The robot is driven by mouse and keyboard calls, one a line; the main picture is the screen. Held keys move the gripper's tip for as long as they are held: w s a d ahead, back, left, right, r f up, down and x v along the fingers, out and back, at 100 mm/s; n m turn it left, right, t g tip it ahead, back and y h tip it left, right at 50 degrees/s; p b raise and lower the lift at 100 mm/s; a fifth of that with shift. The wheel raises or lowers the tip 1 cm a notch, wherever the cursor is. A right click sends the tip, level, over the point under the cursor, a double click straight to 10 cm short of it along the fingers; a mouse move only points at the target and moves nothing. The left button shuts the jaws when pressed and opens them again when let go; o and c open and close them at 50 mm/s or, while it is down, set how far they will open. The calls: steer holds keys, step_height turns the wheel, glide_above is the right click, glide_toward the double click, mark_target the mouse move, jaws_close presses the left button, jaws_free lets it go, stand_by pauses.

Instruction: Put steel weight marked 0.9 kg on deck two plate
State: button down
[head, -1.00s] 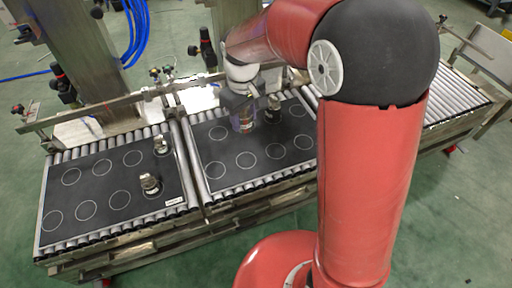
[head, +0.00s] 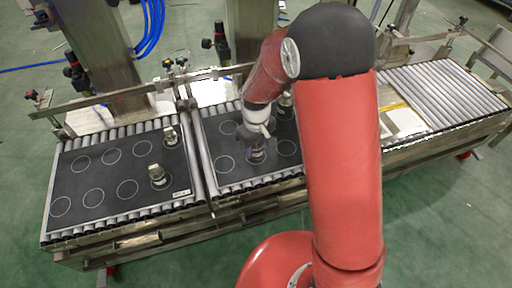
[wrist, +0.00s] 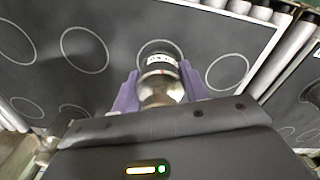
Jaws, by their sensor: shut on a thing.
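My gripper (wrist: 160,78) is shut, its purple fingers on both sides of a steel weight (wrist: 160,88). The weight is a shiny cylinder with a white label too blurred to read. In the head view my gripper (head: 257,148) is low over the near row of circles on the right black plate (head: 232,176). I cannot tell whether the held weight touches the plate. Another weight (head: 285,101) stands farther back, partly hidden by my arm. The left black plate (head: 105,172) bears two weights, one at the back (head: 170,137) and one nearer (head: 157,175). Its small label is unreadable.
Both plates carry printed circles, several of them empty, and lie on roller conveyors. A bare roller section (head: 440,90) is at the right. A metal guide rail (head: 120,100) with clamp knobs runs behind the plates. Steel columns (head: 100,50) stand at the back.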

steer(key=shift+f, duration=0.35)
steer(key=shift+f, duration=0.15)
steer(key=c, duration=0.7)
jaws_free()
steer(key=shift+c, duration=0.2)
